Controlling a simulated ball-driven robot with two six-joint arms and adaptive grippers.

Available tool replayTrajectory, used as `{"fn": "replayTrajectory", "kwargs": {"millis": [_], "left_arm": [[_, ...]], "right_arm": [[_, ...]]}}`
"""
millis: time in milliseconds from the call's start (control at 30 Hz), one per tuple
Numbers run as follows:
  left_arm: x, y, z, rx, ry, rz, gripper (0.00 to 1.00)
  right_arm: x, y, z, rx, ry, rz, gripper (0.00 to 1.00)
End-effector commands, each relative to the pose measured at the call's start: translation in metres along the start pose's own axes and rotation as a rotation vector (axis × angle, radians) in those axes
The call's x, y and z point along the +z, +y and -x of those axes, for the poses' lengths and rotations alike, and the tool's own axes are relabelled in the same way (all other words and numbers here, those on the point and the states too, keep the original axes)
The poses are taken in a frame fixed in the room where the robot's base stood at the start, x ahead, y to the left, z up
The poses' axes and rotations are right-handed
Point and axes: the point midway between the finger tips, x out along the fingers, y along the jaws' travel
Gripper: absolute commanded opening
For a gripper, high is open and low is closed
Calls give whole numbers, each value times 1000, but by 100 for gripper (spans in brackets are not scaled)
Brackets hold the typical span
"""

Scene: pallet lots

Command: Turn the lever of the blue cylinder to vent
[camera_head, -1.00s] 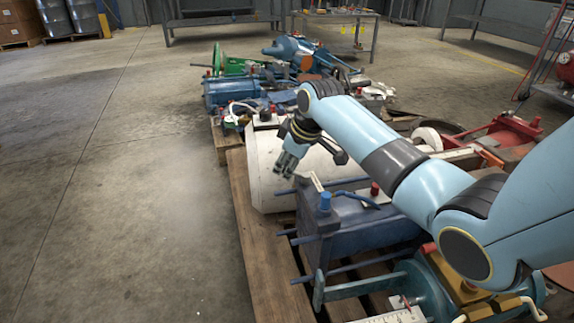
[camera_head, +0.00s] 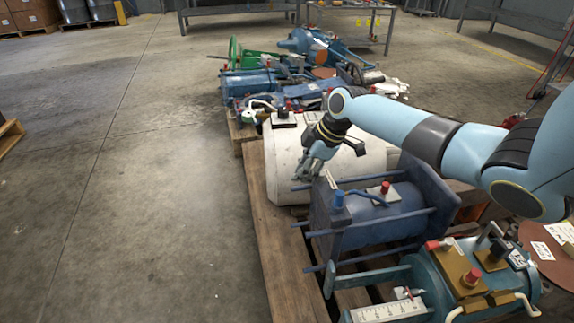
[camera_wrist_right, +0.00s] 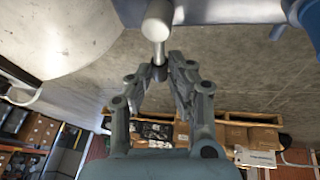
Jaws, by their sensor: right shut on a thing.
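The blue cylinder (camera_head: 405,205) lies on its side on a wooden pallet, between square end plates with tie rods. A blue fitting, a red cap (camera_head: 385,187) and a small pale plate show on its top. My right gripper (camera_head: 308,176) is beside its far-left end, in front of the white cylinder. In the right wrist view, my right gripper (camera_wrist_right: 159,72) is shut on the end of a pale metal lever (camera_wrist_right: 158,28) with a round barrel. The lever stands against a blue surface (camera_wrist_right: 235,10). No vent mark is legible. My left gripper is out of view.
The white cylinder (camera_head: 285,160) lies close behind the blue one. A teal cylinder (camera_head: 440,280) with a gauge strip lies in front. More blue cylinders (camera_head: 250,83) and a green wheel are farther back. The concrete floor (camera_head: 150,200) at left is clear.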

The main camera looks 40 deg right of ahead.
Motion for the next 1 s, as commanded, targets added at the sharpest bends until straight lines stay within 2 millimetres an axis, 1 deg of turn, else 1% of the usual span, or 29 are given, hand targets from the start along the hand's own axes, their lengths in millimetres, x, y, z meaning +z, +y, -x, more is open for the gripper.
{"fn": "replayTrajectory", "kwargs": {"millis": [133, 333, 867, 900, 1000], "left_arm": [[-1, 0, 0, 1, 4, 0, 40], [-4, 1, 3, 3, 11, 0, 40], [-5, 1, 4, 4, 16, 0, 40], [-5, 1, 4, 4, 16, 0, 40], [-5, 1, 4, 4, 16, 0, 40]], "right_arm": [[2, -3, 0, -27, 13, 68, 0], [2, -6, 1, -52, 25, 126, 0], [2, -7, 2, -60, 29, 148, 0], [2, -7, 2, -60, 29, 148, 23], [2, -7, 2, -60, 29, 148, 36]]}}
